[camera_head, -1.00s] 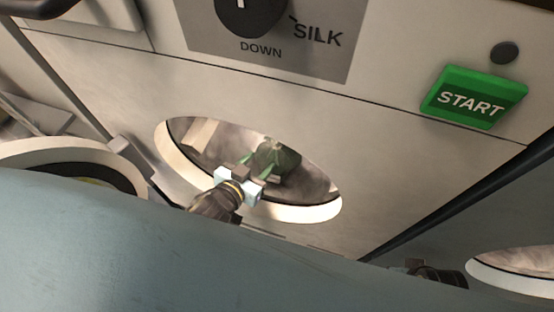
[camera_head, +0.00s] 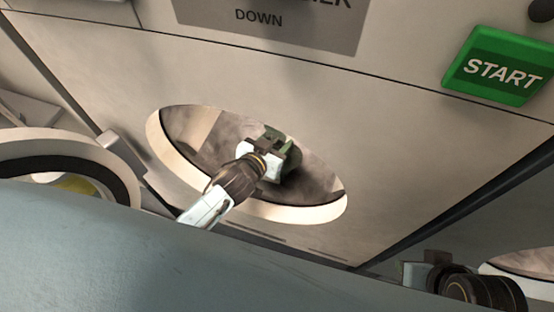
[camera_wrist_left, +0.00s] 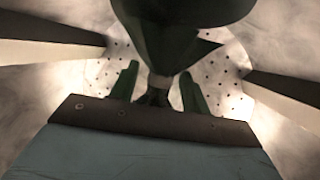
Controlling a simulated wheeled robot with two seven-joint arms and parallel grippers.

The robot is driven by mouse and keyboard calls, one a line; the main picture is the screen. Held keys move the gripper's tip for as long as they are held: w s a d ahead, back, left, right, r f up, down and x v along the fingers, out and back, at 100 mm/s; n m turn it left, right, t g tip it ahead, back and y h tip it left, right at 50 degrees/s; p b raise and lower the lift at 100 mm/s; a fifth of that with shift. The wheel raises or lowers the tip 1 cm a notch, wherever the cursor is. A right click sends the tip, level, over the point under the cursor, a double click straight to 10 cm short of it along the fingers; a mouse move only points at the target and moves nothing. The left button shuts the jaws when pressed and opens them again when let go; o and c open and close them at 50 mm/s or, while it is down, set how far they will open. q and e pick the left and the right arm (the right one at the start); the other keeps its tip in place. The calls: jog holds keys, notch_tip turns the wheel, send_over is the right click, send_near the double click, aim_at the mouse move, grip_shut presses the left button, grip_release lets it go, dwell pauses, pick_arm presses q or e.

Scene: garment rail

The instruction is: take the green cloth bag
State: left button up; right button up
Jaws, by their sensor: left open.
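The green cloth bag (camera_head: 292,158) lies inside the drum behind the round door opening, mostly hidden behind my left gripper (camera_head: 276,140) in the head view. In the left wrist view the dark green bag (camera_wrist_left: 180,35) hangs in from the top edge, narrowing to a gathered neck. The two green fingers of my left gripper (camera_wrist_left: 160,82) stand apart, one on each side of this neck, with visible gaps. The gripper is open. My right gripper (camera_head: 418,273) is partly in view at the lower right, and its jaws cannot be made out.
The round opening's pale rim (camera_head: 300,212) surrounds my left wrist. The perforated drum wall (camera_wrist_left: 222,75) lies behind the bag, with paddles (camera_wrist_left: 45,40) at the sides. A green START button (camera_head: 497,70) is at the upper right. An open round door (camera_head: 60,142) is at the left.

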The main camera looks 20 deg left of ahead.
pick_arm(q)
jog(key=shift+w+d, duration=0.1)
jog(key=shift+w, duration=0.05)
grip_shut()
dwell(0.6)
